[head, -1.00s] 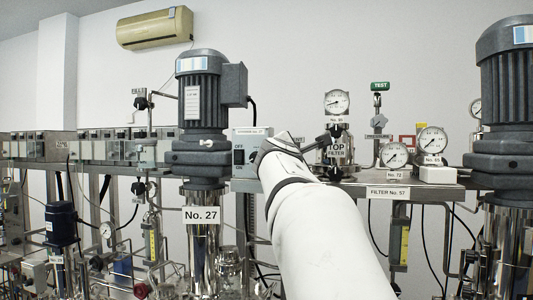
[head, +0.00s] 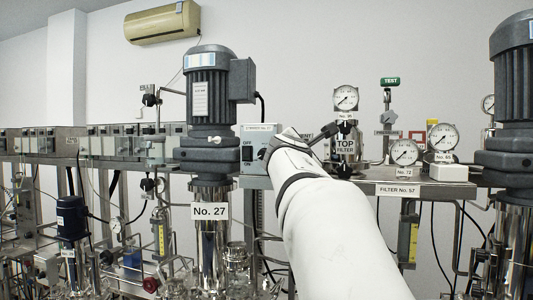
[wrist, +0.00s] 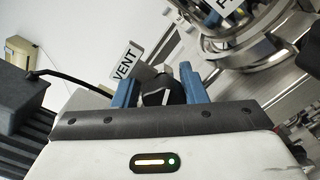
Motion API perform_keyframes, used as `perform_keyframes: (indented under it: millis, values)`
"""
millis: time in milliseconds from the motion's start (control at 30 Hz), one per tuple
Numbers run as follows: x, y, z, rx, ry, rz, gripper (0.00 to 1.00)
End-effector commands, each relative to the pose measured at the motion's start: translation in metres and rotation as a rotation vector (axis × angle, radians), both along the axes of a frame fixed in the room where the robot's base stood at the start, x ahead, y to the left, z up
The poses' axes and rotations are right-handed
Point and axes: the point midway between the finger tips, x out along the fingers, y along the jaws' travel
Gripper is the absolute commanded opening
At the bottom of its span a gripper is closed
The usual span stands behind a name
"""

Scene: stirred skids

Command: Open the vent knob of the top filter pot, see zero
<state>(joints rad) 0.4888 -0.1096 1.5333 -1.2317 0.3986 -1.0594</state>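The top filter pot (head: 346,160) is a shiny steel vessel labelled "TOP FILTER"; its steel body also shows at the upper right of the wrist view (wrist: 240,50). Its round white gauge (head: 345,98) stands on top, and the needle appears to point to the lower left; the digits are too small to read. In the wrist view the black vent knob (wrist: 161,90) sits beside the "VENT" label (wrist: 124,66). My gripper (wrist: 161,84) has a blue finger on each side of the knob and appears shut on it. In the head view my white arm hides most of the gripper.
A switch box (head: 258,150) and motor No. 27 (head: 208,90) stand left of my arm. Gauges (head: 404,152) and a green "TEST" sign (head: 390,81) stand to the right on the steel shelf (head: 420,188). Another motor (head: 512,100) closes off the right edge.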

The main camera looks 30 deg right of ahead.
Motion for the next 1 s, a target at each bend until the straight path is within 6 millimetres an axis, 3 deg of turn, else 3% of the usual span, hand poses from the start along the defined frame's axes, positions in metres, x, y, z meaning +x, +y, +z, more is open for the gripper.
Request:
perform_keyframes:
  millis: [167, 467, 800, 1000]
  values:
    - [0.001, 0.000, -0.002, 0.003, 0.002, 0.000, 0.53]
    - [-0.002, 0.003, -0.004, 0.004, 0.003, 0.000, 0.53]
    - [-0.037, 0.044, -0.005, 0.003, 0.001, 0.001, 0.53]
    - [-0.050, 0.058, -0.004, 0.004, 0.003, 0.000, 0.53]
